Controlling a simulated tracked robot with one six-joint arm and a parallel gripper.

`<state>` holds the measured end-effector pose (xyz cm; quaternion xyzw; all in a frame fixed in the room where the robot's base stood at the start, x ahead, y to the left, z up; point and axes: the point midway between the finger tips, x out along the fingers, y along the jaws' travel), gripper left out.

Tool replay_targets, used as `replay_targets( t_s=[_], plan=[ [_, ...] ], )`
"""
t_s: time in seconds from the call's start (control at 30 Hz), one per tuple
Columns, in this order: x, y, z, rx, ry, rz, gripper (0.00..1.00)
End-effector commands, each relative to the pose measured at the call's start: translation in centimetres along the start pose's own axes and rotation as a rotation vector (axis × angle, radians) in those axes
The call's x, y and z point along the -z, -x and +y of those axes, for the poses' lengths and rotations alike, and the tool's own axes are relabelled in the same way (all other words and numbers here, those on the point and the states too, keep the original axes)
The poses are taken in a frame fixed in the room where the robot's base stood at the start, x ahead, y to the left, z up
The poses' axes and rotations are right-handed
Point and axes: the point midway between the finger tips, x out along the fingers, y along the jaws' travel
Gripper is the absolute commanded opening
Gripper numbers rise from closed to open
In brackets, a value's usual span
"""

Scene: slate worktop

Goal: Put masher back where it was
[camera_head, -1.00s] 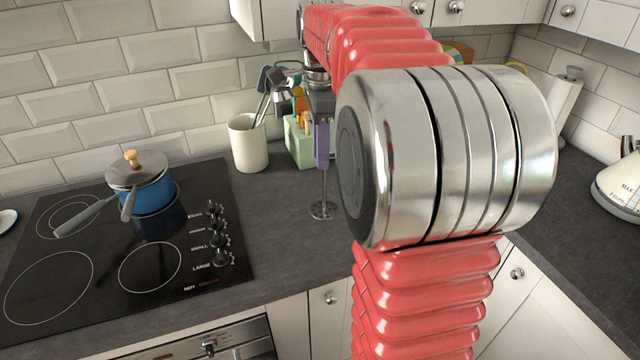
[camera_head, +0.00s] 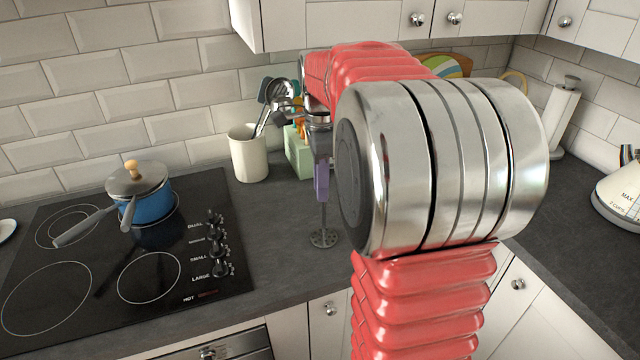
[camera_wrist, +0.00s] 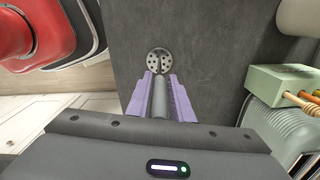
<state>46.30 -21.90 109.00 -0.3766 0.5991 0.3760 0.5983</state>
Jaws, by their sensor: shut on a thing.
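The masher (camera_head: 323,237) has a round perforated metal disc and a grey shaft, and it hangs upright with the disc at the bottom. My gripper (camera_head: 321,185) has purple fingers and points down, shut on the masher's upper part. In the wrist view the two fingers of the gripper (camera_wrist: 160,85) lie on either side of the grey handle, and the disc of the masher (camera_wrist: 158,60) shows beyond them over the dark worktop. I cannot tell whether the disc touches the worktop. The top of the handle is hidden by the gripper.
A cream crock (camera_head: 248,154) with utensils and a pale green utensil box (camera_head: 299,152) stand behind the masher. A black hob (camera_head: 110,270) with a blue lidded pan (camera_head: 150,200) is to the left. The slate worktop (camera_head: 275,230) between hob and masher is clear.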

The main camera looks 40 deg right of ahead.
Motion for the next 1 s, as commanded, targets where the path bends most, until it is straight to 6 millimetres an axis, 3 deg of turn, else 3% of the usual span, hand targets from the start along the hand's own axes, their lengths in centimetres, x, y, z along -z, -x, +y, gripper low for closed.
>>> replay_targets(
  t_s=[0.27,0.3,0.53,0.83,1.0],
  plan=[
    [0.0,-0.2,0.0,0.0,0.0,0.0,0.0],
    [0.0,-0.2,0.0,0.0,0.0,0.0,0.23],
    [0.0,-0.1,0.0,0.0,0.001,0.0,0.39],
    [0.0,0.0,0.0,0.0,0.0,0.0,0.39],
    [0.0,1.2,-0.1,0.002,0.0,0.0,0.39]
  ],
)
